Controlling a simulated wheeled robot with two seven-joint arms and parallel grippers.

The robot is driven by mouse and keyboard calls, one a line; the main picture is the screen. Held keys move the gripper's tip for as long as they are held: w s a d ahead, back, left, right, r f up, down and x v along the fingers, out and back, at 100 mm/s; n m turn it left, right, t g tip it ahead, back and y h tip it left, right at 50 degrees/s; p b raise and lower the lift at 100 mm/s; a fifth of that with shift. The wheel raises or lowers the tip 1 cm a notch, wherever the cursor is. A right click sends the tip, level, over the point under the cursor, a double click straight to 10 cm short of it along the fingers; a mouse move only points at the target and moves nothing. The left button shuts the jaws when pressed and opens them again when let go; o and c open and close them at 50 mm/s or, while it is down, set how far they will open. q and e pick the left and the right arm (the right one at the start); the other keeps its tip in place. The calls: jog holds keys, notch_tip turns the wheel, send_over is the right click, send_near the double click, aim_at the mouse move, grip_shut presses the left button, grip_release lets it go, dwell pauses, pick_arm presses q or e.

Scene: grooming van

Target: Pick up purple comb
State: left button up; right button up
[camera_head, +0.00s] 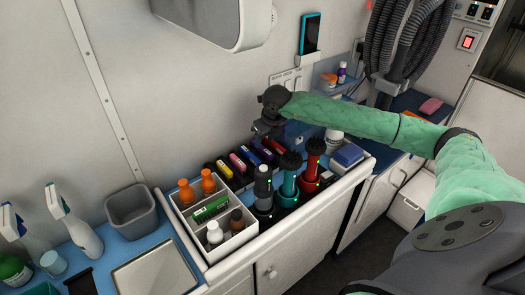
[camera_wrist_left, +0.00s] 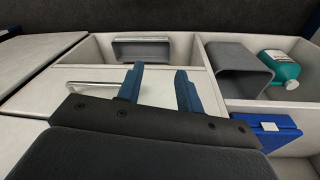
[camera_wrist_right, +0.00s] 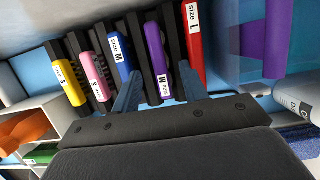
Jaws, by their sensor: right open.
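The purple comb (camera_wrist_right: 157,50) stands in a row of colour-handled combs, between a blue one (camera_wrist_right: 122,52) and a red one (camera_wrist_right: 194,35). It also shows in the head view (camera_head: 263,152), partly below my right gripper. My right gripper (camera_wrist_right: 160,88) is open, its two fingers on either side of the purple handle in the right wrist view. Whether they touch it I cannot tell. My left gripper (camera_wrist_left: 159,88) is open and empty above a drawer area and is not in the head view.
Yellow (camera_wrist_right: 68,82) and pink (camera_wrist_right: 97,78) combs stand close by. A white caddy (camera_head: 216,256) with bottles and black-topped teal (camera_head: 289,188) and red (camera_head: 313,165) tools stand in front. The wall is close behind.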

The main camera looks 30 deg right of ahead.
aim_at(263, 148)
jog(key=p+x, duration=0.1)
jog(key=x, duration=0.3)
jog(key=shift+s+p, duration=0.15)
jog(key=shift+p, duration=0.15)
pick_arm(q)
notch_tip(263, 148, down, 8)
jog(key=shift+s+a, duration=0.25)
jog(key=shift+f+b, duration=0.55)
pick_arm(e)
jog(key=shift+f, duration=0.3)
grip_shut()
